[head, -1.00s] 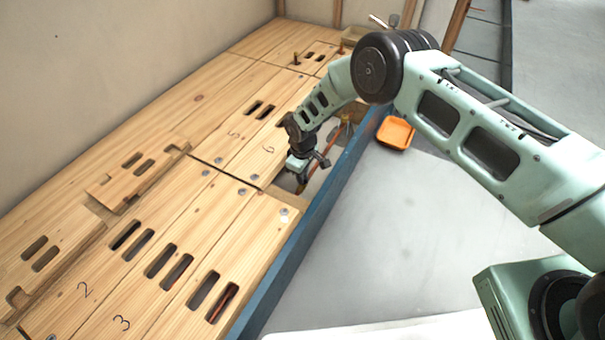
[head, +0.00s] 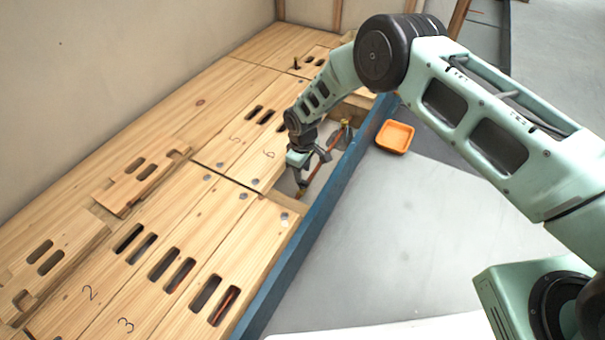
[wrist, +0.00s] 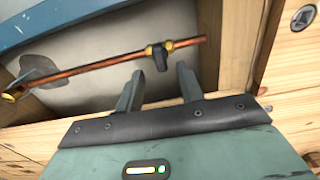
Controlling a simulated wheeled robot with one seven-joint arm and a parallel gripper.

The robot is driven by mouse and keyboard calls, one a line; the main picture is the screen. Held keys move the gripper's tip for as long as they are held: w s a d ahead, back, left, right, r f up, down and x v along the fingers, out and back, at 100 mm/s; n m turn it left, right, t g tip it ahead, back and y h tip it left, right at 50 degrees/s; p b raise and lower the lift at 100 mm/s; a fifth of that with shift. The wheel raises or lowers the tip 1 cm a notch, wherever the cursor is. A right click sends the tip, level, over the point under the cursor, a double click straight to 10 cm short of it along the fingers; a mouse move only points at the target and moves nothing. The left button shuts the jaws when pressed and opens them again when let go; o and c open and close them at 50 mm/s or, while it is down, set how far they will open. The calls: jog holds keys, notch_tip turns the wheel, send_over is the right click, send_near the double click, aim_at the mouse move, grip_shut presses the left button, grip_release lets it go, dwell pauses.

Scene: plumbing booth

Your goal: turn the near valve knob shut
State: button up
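The valve knob (wrist: 159,58) is small and dark, on a brass valve body on a copper pipe (wrist: 110,64) in the wrist view. My gripper (wrist: 160,76) is open, its two fingers on either side of the knob's line and their tips just short of it. No contact shows. In the head view my gripper (head: 301,184) reaches down into the open floor gap, beside the copper pipe (head: 322,160). The knob is hard to make out there, near my fingers.
Wooden floor panels (head: 160,225) with slots lie left of the gap. A blue beam (head: 330,195) borders it on the right. A wooden joist (wrist: 233,45) stands close right of my fingers. A brass fitting (head: 346,123) is at the pipe's far end. An orange tray (head: 394,136) lies on the grey floor.

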notch_tip(320, 180, up, 13)
jog(key=p, duration=0.4)
jog(key=s+a+r+m+y, duration=0.1)
jog(key=s+r, duration=0.6)
jog(key=r, duration=0.3)
jog(key=s+r+m, duration=0.1)
jog(key=s+r, duration=0.6)
jog(key=r, duration=0.4)
jog(key=s+d+r+m, duration=0.1)
jog(key=s+d+r, duration=0.2)
jog(key=s, duration=0.5)
jog(key=s+d+r, duration=0.3)
jog(key=s+d, duration=0.1)
jog(key=s, duration=0.3)
jog(key=s+d+r+m, duration=0.1)
jog(key=s+d+r, duration=0.2)
jog(key=s, duration=0.5)
notch_tip(320, 180, up, 37)
jog(key=p, duration=3.7)
jog(key=shift+w, duration=0.35)
